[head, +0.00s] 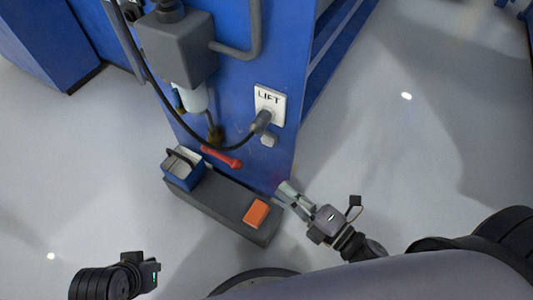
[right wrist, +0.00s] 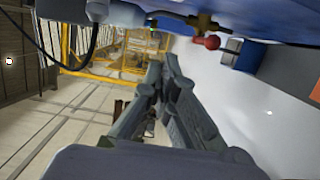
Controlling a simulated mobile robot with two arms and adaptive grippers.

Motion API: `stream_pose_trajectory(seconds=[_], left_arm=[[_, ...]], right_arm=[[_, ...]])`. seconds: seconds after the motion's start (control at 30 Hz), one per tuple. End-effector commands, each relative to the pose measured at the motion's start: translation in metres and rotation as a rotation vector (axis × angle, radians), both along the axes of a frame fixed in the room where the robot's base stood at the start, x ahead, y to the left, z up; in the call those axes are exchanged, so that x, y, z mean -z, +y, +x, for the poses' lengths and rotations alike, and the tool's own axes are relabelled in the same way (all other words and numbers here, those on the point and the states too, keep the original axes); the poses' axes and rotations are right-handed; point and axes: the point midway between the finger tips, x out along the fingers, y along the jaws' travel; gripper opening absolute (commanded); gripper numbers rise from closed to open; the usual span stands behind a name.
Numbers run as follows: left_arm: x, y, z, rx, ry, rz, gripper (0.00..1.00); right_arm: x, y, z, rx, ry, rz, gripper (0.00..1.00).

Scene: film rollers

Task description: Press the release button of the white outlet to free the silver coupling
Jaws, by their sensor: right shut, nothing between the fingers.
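The white outlet (head: 270,102), marked LIFT, is on the blue column's face in the head view. The silver coupling (head: 262,119) sits against its lower part, with a black cable running from it. A pale rounded piece (head: 268,140) is just below; I cannot tell whether it is the release button. My right gripper (head: 285,190) is below and right of the outlet, apart from it. Its fingers are shut and empty, meeting at the tips in the right wrist view (right wrist: 158,72). My left wrist (head: 125,275) shows at the lower left; its fingers cannot be made out.
A grey box (head: 180,50) and a red handle (head: 222,157) are on the blue column (head: 225,80). A dark ledge (head: 222,207) at its foot bears a blue bin (head: 185,177) and an orange block (head: 256,213). The floor at right is clear.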

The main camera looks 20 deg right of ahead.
Motion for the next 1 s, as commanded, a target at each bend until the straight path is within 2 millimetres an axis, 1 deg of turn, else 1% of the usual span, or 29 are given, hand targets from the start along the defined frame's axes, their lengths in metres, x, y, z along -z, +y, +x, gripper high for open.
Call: stream_pose_trajectory(seconds=[0.13, 0.23, 0.63, 0.7, 0.8, 1.0], left_arm=[[0.001, 0.000, 0.000, 0.000, 0.000, 0.000, 0.00], [0.002, 0.000, 0.000, 0.000, 0.000, 0.000, 0.00], [0.006, 0.000, 0.000, 0.000, -0.001, 0.000, 0.00], [0.007, 0.000, 0.000, 0.000, -0.001, 0.000, 0.00], [0.008, 0.000, 0.000, 0.000, -0.001, 0.000, 0.00], [0.009, 0.000, 0.000, 0.000, -0.001, 0.000, 0.00]], right_arm=[[0.000, 0.004, 0.006, -0.001, -0.001, 0.002, 0.00], [0.000, 0.010, 0.017, -0.001, -0.003, 0.002, 0.00], [-0.001, 0.053, 0.089, -0.001, -0.004, 0.001, 0.00], [0.002, 0.042, 0.096, 0.000, 0.000, -0.004, 0.00], [0.001, 0.033, 0.105, 0.000, 0.000, -0.002, 0.00], [0.001, 0.024, 0.114, 0.001, 0.002, 0.001, 0.00]])
